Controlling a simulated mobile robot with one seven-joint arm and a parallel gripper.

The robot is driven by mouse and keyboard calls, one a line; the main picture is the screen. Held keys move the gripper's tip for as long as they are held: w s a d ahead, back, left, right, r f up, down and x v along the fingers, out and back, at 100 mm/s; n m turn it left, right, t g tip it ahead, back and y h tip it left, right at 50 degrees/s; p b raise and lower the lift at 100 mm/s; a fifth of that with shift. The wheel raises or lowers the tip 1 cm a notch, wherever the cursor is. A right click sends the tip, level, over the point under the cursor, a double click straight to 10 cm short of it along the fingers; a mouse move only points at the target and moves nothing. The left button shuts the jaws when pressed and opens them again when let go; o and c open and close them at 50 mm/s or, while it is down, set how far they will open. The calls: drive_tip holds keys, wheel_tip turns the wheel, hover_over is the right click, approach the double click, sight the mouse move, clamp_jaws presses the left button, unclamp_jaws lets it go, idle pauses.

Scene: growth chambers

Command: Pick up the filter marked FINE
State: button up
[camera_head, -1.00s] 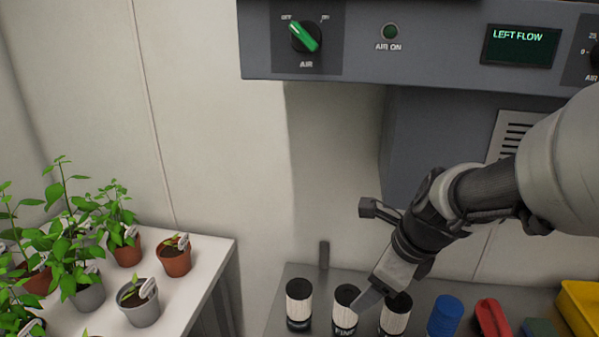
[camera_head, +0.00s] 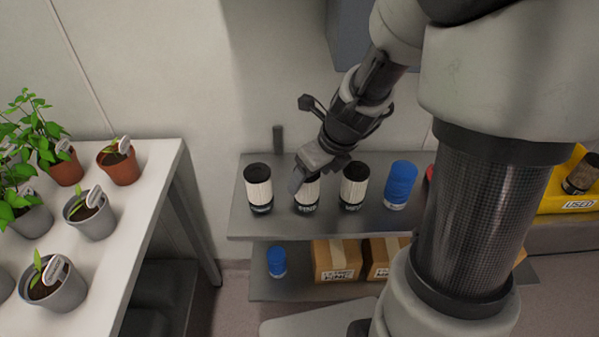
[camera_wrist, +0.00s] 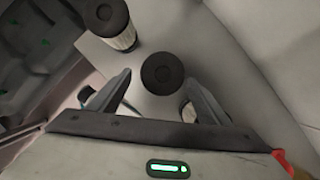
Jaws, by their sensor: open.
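Three white ridged filters with black caps and bases stand upright in a row on the grey upper shelf (camera_head: 330,222). The middle filter (camera_head: 309,194) bears FINE on its base in the earlier head view; now its lettering is too small to read. My gripper (camera_head: 298,180) is over this middle filter and hides part of it. In the wrist view the black top of the FINE filter (camera_wrist: 162,72) lies between the two open fingers, with gaps either side. The left filter (camera_head: 259,188) and right filter (camera_head: 353,186) stand close by.
A blue cylinder (camera_head: 400,184) stands right of the filters. A yellow bin marked USED (camera_head: 572,204) is far right, holding a filter. Cartons (camera_head: 336,260) and another blue cylinder (camera_head: 277,261) sit on the lower shelf. A white table (camera_head: 135,215) with potted plants is left.

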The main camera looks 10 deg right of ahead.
drive_tip(key=w+f, duration=0.1)
drive_tip(key=w+a+f+b, duration=0.1)
drive_tip(key=f, duration=0.1)
drive_tip(key=w+f+b, duration=0.1)
drive_tip(key=shift+a+f, duration=0.15)
